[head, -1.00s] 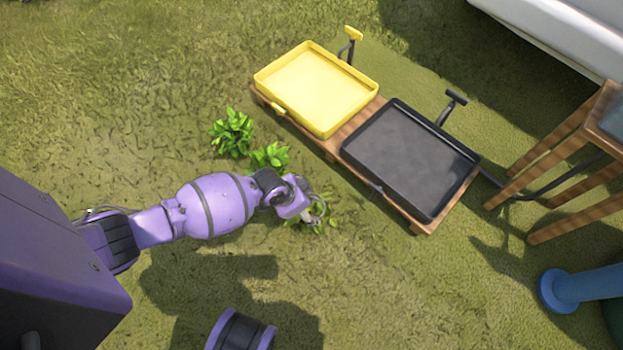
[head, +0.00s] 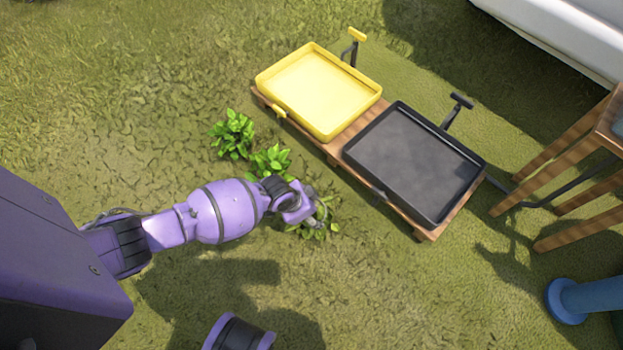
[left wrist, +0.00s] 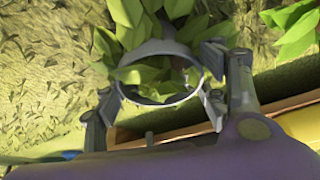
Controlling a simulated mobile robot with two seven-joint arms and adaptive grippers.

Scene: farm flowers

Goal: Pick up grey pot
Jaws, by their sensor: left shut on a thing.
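The grey pot (left wrist: 160,48) shows in the left wrist view as a round rim with green leaves around and behind it. My left gripper (left wrist: 160,92) has a finger on either side of the pot and is shut on it. In the head view my left gripper (head: 320,212) is low over the ground at a leafy green plant (head: 318,231); the pot is mostly hidden there by the gripper and leaves. I cannot tell whether the pot touches the grass. My right gripper is not in view.
Two more leafy plants (head: 232,134) stand up-left of the gripper. A low wooden stand (head: 337,155) holds a yellow tray (head: 320,90) and a black tray (head: 415,160). A wooden table (head: 560,200) and a blue object (head: 590,297) are at right. Grass at left is clear.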

